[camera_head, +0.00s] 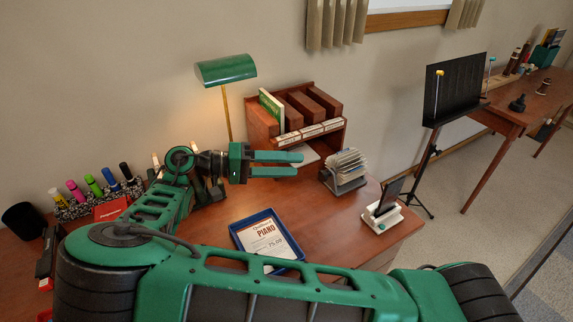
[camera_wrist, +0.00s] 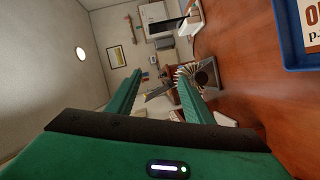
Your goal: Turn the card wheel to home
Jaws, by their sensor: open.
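The card wheel (camera_head: 346,167) is a rotary file with a fan of pale cards in a grey stand. It stands on the desk, right of the wooden organizer. In the wrist view the card wheel (camera_wrist: 207,74) shows just beyond the fingertips, its cards fanned beside a dark side plate. My gripper (camera_head: 299,164) is green, with two long parallel fingers held level above the desk. It is open and empty, pointing right toward the card wheel with a gap between. The wrist view also shows the fingers (camera_wrist: 160,82) apart. I cannot read which card is uppermost.
The wooden organizer (camera_head: 263,123) stands behind the fingers, with a green lamp (camera_head: 225,70) to its left. A blue tray (camera_head: 236,232) with a piano leaflet lies in front. A small white stand with a dark panel (camera_head: 382,220) is near the desk's right edge.

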